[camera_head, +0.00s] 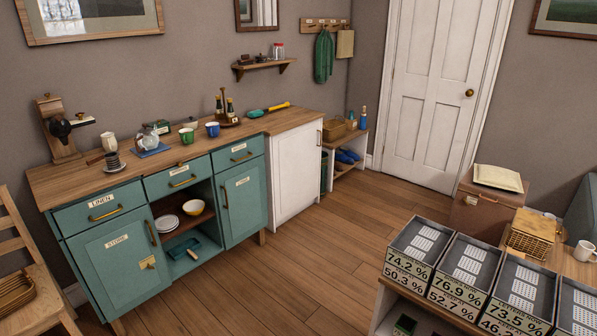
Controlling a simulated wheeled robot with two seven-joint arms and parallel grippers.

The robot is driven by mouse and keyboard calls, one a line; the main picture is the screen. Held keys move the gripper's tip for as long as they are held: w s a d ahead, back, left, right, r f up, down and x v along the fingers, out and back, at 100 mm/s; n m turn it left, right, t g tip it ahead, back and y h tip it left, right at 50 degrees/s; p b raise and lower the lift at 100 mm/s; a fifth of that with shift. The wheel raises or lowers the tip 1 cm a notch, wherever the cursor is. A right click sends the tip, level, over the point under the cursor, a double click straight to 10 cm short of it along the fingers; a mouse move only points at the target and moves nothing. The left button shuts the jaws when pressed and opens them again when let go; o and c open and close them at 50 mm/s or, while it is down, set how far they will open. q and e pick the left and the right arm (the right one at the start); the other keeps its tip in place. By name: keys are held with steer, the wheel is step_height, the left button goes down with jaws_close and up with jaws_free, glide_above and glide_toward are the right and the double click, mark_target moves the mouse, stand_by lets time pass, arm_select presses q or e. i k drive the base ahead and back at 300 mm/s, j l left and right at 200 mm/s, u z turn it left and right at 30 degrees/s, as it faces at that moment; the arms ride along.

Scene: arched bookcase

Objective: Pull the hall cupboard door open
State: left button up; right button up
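A teal cabinet stands under a long wooden top, with a left door (115,265) and a right door (246,205), both shut. The left door has a brass handle (151,233) on its right side, a small label and a brass piece lower down. The right door has a brass handle (225,197) on its left side. A white cupboard door (290,180) beside them is also shut, with a small handle (319,138) near its upper right edge. I cannot read any label as "hall". Neither of my grippers is in view.
Drawers (99,207) above the teal doors are shut. A wooden chair (30,255) stands close at the left. The wooden floor (300,265) in front is clear. Grey bins (470,262) stand at lower right.

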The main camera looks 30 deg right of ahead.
mark_target(296, 151)
steer(key=i+l, duration=0.15)
steer(key=i, duration=0.35)
steer(key=i+l+u, duration=0.1)
steer(key=i, duration=0.4)
steer(key=i+l, duration=0.3)
steer(key=i, duration=0.15)
steer(key=i+l, duration=0.2)
steer(key=i, duration=0.3)
steer(key=i+l+u, duration=0.1)
steer(key=i, duration=0.4)
steer(key=i+l, duration=0.15)
steer(key=l, duration=0.2)
steer(key=i+l, duration=0.15)
steer(key=l, duration=0.15)
steer(key=i+l+u, duration=0.1)
steer(key=l, duration=0.25)
steer(key=i+l, duration=0.15)
steer(key=l, duration=0.2)
steer(key=i+l, duration=0.15)
steer(key=l, duration=0.15)
